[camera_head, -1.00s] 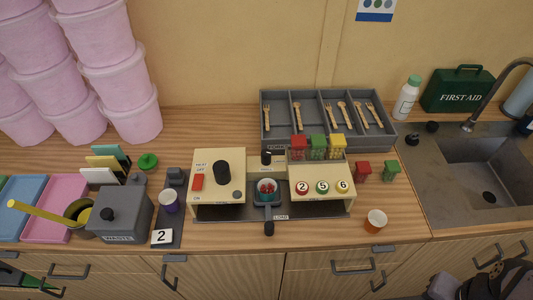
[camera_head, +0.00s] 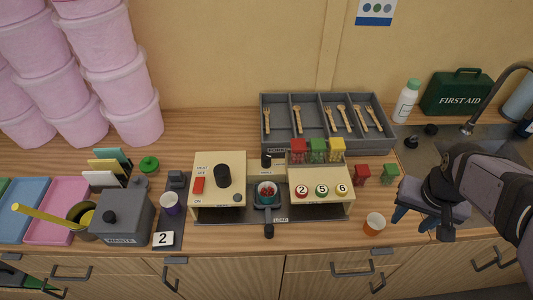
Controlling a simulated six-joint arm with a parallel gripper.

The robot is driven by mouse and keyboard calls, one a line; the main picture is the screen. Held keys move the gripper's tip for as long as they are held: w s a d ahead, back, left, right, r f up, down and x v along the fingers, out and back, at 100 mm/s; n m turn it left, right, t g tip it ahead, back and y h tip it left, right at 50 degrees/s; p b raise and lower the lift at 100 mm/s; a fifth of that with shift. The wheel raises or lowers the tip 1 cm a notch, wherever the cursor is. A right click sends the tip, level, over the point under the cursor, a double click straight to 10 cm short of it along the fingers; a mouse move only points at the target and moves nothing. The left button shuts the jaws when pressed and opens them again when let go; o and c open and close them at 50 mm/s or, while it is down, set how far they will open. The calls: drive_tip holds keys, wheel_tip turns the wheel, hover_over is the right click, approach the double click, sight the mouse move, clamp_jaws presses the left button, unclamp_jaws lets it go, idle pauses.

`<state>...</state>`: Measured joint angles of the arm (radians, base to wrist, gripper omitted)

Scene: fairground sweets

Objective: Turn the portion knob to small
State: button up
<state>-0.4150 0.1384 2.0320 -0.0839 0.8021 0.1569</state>
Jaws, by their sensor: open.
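A cream and grey sweet machine (camera_head: 207,162) stands mid-counter. A small black knob (camera_head: 266,160) sits at its back centre, above a label too small to read for sure. A larger black cylinder (camera_head: 222,175) stands on the left block, and a small grey round part (camera_head: 238,198) lies near that block's front corner. I cannot tell which of these is the portion knob, nor its setting. My gripper (camera_head: 421,224) is open and empty at the right, above the counter's front edge, well apart from the machine.
A bowl of red sweets (camera_head: 267,192) sits in the machine's middle. An orange cup (camera_head: 374,224) stands between the machine and my gripper. Red (camera_head: 362,174) and green (camera_head: 390,174) containers stand behind it. A cutlery tray (camera_head: 276,144) is at the back; a waste box (camera_head: 124,217) is left.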

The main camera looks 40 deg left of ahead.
drive_tip(key=w+a+r+n, duration=0.1)
drive_tip(key=a, duration=0.5)
drive_tip(key=w+a+r+n+t, duration=0.1)
drive_tip(key=a+r, duration=0.1)
drive_tip(key=a, duration=0.4)
drive_tip(key=a+r+y, duration=0.1)
drive_tip(key=a+r, duration=0.1)
drive_tip(key=a, duration=0.4)
drive_tip(key=shift+w+r+n+t+p, duration=0.1)
drive_tip(key=shift+w+n+t+p, duration=0.2)
drive_tip(key=shift+w+n+p, duration=0.1)
drive_tip(key=shift+n+y, duration=0.5)
drive_tip(key=a, duration=0.3)
drive_tip(key=s+a+r, duration=0.1)
drive_tip(key=a, duration=0.2)
drive_tip(key=a+r, duration=0.1)
drive_tip(key=a, duration=0.2)
drive_tip(key=shift+s+r, duration=0.15)
drive_tip(key=shift+s, duration=0.25)
drive_tip(key=n+y+b, duration=0.1)
drive_tip(key=n, duration=0.1)
hover_over(266, 156)
drive_tip(key=s+d, duration=0.2)
wheel_tip(266, 156, down, 5)
drive_tip(key=shift+p+x, duration=1.45)
drive_tip(key=shift+x, duration=2.4)
drive_tip(key=shift+c, duration=0.4)
drive_tip(key=c, duration=1)
